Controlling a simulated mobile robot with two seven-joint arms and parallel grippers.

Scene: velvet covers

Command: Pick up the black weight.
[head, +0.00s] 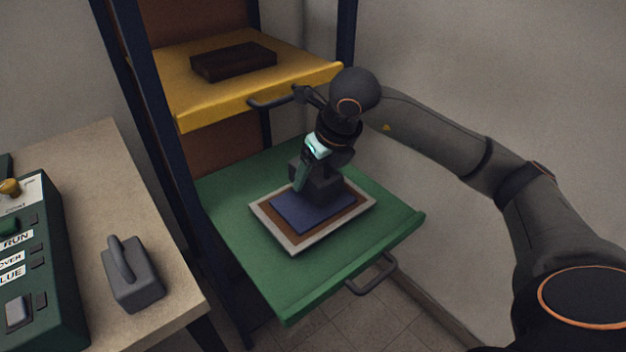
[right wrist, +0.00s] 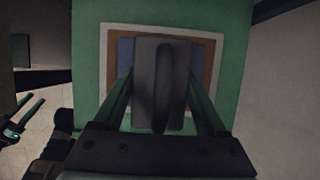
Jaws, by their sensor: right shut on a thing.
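The black weight (head: 325,190) is a dark block with a loop handle, over the blue pad in the framed mat on the green shelf. My right gripper (head: 311,180) comes down on it from above and is shut on it. In the right wrist view the weight (right wrist: 178,88) sits between my two fingers, its handle along its middle. I cannot tell whether its base touches the pad. My left gripper (right wrist: 24,108) shows only at the left edge of the right wrist view, its fingers apart and empty.
The blue pad (head: 295,213) lies in a pale-rimmed mat (head: 292,243) on the green shelf (head: 270,285). A yellow shelf (head: 205,108) with a dark brown block (head: 235,62) is above. A grey weight (head: 135,280) and a green control box (head: 60,265) stand on the left table (head: 90,165).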

